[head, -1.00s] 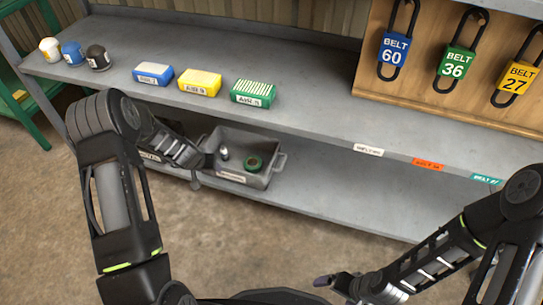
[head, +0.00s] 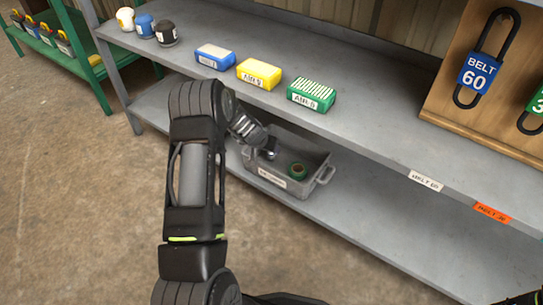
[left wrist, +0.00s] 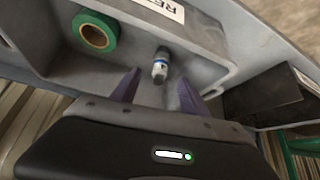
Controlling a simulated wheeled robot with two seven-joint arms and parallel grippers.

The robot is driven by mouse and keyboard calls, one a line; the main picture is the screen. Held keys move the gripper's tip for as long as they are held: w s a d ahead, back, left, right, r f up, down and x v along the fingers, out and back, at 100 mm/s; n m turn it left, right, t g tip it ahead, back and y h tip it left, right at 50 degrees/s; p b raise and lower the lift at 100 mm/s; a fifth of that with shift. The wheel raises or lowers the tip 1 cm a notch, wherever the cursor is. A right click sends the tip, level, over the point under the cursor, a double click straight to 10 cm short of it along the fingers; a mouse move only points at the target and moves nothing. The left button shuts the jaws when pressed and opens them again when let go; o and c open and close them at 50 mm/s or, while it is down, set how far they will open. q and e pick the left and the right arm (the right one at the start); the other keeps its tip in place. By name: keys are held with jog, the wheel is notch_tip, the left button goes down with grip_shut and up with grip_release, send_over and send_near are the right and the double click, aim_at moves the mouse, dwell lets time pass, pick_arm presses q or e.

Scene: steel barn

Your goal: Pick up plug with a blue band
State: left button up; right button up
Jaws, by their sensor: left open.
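The plug (left wrist: 160,66), a small grey cylinder with a blue band, is in the grey bin in the left wrist view. The bin (head: 325,176) sits on the lower shelf in the head view. My left gripper (left wrist: 159,80) is open, its two purple fingers pointing at the plug, one on each side in the picture. I cannot tell whether they touch it. In the head view my left arm reaches to the bin and hides most of the gripper. My right gripper is out of view.
A green tape roll (left wrist: 95,32) lies in the bin beside the plug; it also shows in the head view (head: 297,171). The upper shelf holds blue (head: 215,57), yellow (head: 259,73) and green (head: 311,94) boxes above the bin. The lower shelf is clear to the right.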

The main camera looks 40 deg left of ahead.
aim_at(271, 155)
pick_arm(q)
jog(key=b+x, duration=0.2)
jog(key=x, duration=0.2)
jog(key=shift+w+f, duration=0.25)
jog(key=shift+f, duration=0.05)
jog(key=shift+w+a+f, duration=0.1)
jog(key=shift+w+f, duration=0.1)
jog(key=shift+w, duration=0.05)
jog(key=shift+c, duration=0.3)
grip_shut()
dwell(0.5)
